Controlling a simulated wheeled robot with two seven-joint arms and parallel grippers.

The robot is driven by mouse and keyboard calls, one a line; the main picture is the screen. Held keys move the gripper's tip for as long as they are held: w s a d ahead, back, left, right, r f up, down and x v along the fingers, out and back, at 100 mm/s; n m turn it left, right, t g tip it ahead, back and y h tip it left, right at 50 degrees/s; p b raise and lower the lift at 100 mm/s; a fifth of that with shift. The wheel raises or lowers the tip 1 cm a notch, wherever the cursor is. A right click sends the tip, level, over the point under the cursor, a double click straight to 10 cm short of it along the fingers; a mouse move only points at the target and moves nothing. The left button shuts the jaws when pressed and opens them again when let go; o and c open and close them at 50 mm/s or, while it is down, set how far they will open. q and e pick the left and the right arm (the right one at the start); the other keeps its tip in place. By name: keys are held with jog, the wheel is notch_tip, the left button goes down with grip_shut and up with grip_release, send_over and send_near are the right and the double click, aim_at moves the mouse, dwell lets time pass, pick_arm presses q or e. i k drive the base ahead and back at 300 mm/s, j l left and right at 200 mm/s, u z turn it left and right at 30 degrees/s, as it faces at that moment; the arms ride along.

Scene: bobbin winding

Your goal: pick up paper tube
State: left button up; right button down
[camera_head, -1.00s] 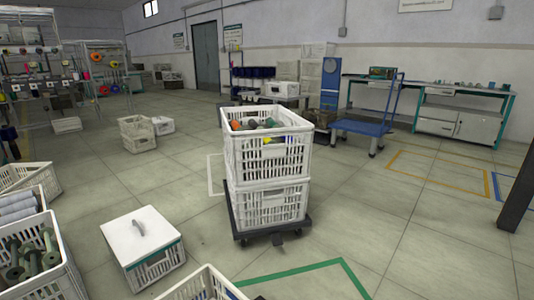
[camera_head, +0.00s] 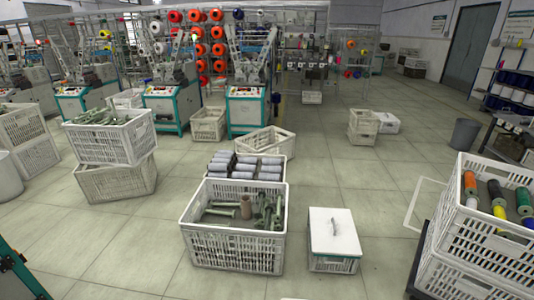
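A brown tube, which looks like the paper tube (camera_head: 246,208), stands upright in the white crate (camera_head: 233,244) in the middle of the floor. Several green bobbins (camera_head: 266,209) lie around it in the same crate. The crate's front wall hides the lower part of what is inside. Neither of my grippers is in view.
A crate of grey-white rolls (camera_head: 246,166) stands just behind. A white lidded box (camera_head: 334,238) is to its right, and stacked crates with coloured spools (camera_head: 470,235) stand far right. Stacked crates (camera_head: 112,140) are at left, winding machines (camera_head: 246,108) behind.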

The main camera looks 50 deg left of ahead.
aim_at(246, 208)
jog(key=u, duration=1.65)
jog(key=i+j+z, duration=0.4)
jog(key=j, duration=0.2)
jog(key=i+j+z, duration=0.2)
jog(key=j, duration=0.15)
jog(key=j+z, duration=0.2)
jog(key=j, duration=0.15)
jog(key=i+j+z, duration=0.75)
jog(key=i+j, duration=0.15)
jog(key=j, duration=0.15)
jog(key=i+j+z, duration=0.25)
jog(key=j, duration=0.2)
jog(key=i+j+z, duration=0.25)
jog(key=j, duration=0.25)
